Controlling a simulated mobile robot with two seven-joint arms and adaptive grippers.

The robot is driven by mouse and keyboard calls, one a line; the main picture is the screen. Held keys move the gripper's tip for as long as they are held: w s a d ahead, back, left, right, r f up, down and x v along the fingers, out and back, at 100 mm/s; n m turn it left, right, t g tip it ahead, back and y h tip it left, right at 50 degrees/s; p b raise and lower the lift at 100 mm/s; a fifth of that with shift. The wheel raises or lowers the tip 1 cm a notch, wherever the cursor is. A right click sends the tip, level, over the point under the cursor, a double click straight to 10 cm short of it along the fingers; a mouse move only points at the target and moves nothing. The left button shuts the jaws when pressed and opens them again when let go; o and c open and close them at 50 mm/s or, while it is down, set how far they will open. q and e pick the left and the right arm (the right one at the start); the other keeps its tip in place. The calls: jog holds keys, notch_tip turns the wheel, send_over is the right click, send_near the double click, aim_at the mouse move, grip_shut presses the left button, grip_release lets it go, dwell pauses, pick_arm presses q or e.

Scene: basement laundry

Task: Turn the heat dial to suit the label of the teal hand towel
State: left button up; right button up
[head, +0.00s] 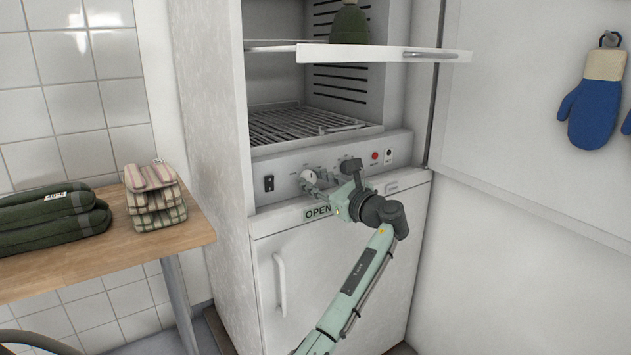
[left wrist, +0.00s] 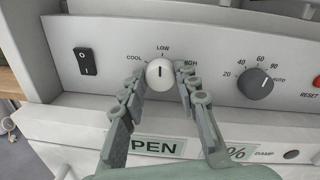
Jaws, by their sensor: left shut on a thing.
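The white heat dial (left wrist: 159,73) is on the machine's front panel, with the words COOL, LOW and a partly hidden HIGH around it. Its dark pointer line stands upright, towards LOW. My left gripper (left wrist: 158,83) is shut on the dial, one finger at each side; in the head view the gripper (head: 318,182) partly covers the dial (head: 308,176). Dark green folded cloth (head: 50,222) with a white label lies on the wooden table; the label is too small to read surely. I see no clearly teal towel. My right gripper is out of view.
A grey timer knob (left wrist: 255,84) sits right of the dial, a black switch (left wrist: 87,62) left of it. Plaid folded cloth (head: 153,196) lies on the wooden table (head: 105,265). A blue mitt (head: 591,110) hangs at right.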

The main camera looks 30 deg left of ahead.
pick_arm(q)
jog(key=n, duration=0.3)
jog(key=shift+n, duration=1.4)
jog(key=shift+s+n, duration=0.1)
jog(key=shift+n, duration=0.3)
jog(key=shift+f+n+h+b, duration=0.1)
jog(key=shift+n+h+b, duration=0.2)
jog(key=shift+n+b, duration=0.55)
jog(key=shift+n, duration=1.35)
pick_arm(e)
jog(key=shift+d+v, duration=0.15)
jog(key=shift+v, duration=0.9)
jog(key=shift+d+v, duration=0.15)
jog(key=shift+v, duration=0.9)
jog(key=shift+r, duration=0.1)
